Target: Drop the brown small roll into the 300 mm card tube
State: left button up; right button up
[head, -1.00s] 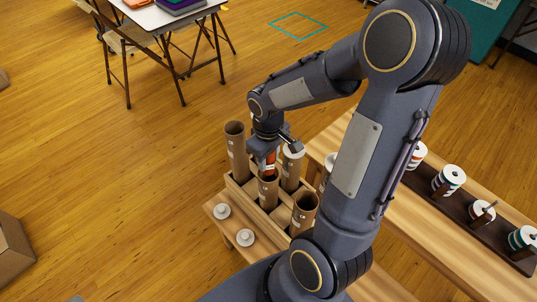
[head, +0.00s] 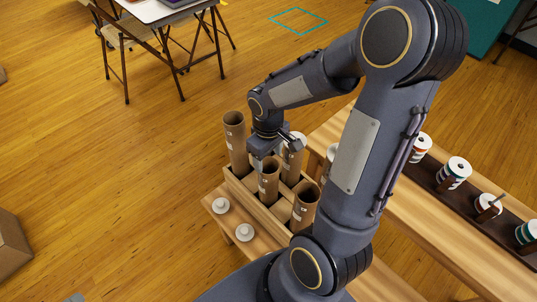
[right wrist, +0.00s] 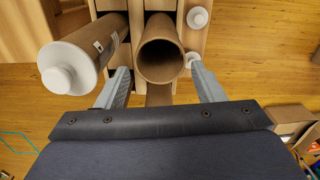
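My right gripper (head: 266,152) is over the wooden rack of brown card tubes. In the right wrist view its two fingers (right wrist: 159,80) are spread apart with nothing held between them. The mouth of an open card tube (right wrist: 161,48) lies between and just beyond the fingers. In the head view, open tubes stand at the left (head: 235,142), the front middle (head: 268,183) and the right (head: 304,208). I cannot read which is 300 mm. A tube with a white cap (right wrist: 68,68) stands to the left in the wrist view. I cannot make out the brown small roll. My left gripper is out of view.
White caps (head: 221,205) (head: 245,232) lie on the low wooden bench (head: 228,222). Several banded rolls (head: 453,171) stand on a dark holder (head: 470,212) on the right-hand bench (head: 405,212). My right arm hides part of the rack. The floor at left is mostly clear.

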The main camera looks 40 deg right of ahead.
notch_tip(320, 180, up, 8)
jog(key=shift+p, duration=0.35)
jog(key=shift+f, duration=0.1)
dwell(0.6)
